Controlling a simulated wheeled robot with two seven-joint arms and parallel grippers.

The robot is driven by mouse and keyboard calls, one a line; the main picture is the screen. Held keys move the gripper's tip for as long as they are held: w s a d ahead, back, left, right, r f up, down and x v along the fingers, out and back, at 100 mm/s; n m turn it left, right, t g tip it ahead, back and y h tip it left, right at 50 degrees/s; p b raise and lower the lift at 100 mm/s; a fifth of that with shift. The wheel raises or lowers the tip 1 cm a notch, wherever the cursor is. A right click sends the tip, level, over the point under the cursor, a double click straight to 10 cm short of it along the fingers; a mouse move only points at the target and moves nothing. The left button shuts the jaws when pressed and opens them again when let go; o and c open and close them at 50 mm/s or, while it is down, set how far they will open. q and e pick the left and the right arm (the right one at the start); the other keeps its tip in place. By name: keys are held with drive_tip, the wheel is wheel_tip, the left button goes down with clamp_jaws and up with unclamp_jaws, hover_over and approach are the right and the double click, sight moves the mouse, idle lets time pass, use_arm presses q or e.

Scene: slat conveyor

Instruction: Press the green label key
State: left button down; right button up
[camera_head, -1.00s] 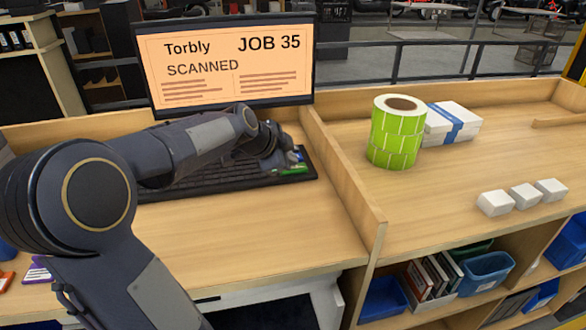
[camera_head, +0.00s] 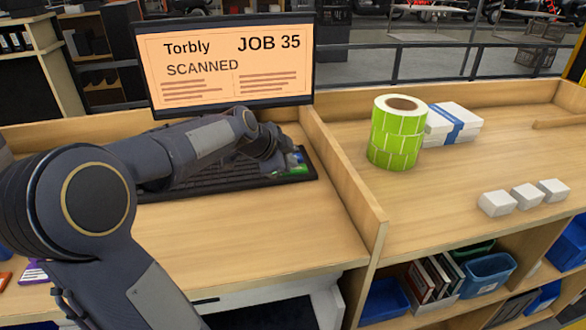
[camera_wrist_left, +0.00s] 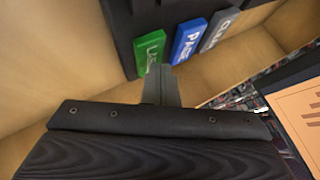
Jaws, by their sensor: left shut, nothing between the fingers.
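The green key (camera_wrist_left: 150,52) with white lettering is at the end of the dark keyboard in the left wrist view; in the head view it is a small green patch (camera_head: 294,170). A blue key (camera_wrist_left: 187,40) and a grey key (camera_wrist_left: 217,29) sit beside it. My left gripper (camera_wrist_left: 161,68) is shut and empty. Its fingertips overlap the lower edge of the green key in the wrist view; I cannot tell whether they touch it. In the head view the left gripper (camera_head: 284,166) partly hides the keys. My right gripper is not in view.
A monitor (camera_head: 228,99) reading "Torbly JOB 35 SCANNED" stands behind the keyboard (camera_head: 215,184). A wooden divider (camera_head: 345,175) rises right of it. Beyond are a green label roll (camera_head: 395,140) and several white boxes (camera_head: 525,196). The desk in front of the keyboard is clear.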

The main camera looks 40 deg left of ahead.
use_arm(q)
drive_tip(key=shift+f, duration=0.1)
idle(0.5)
drive_tip(key=shift+r+p, duration=0.3)
drive_tip(key=shift+r, duration=0.55)
drive_tip(key=shift+r+p, duration=1.6)
drive_tip(key=shift+r, duration=0.95)
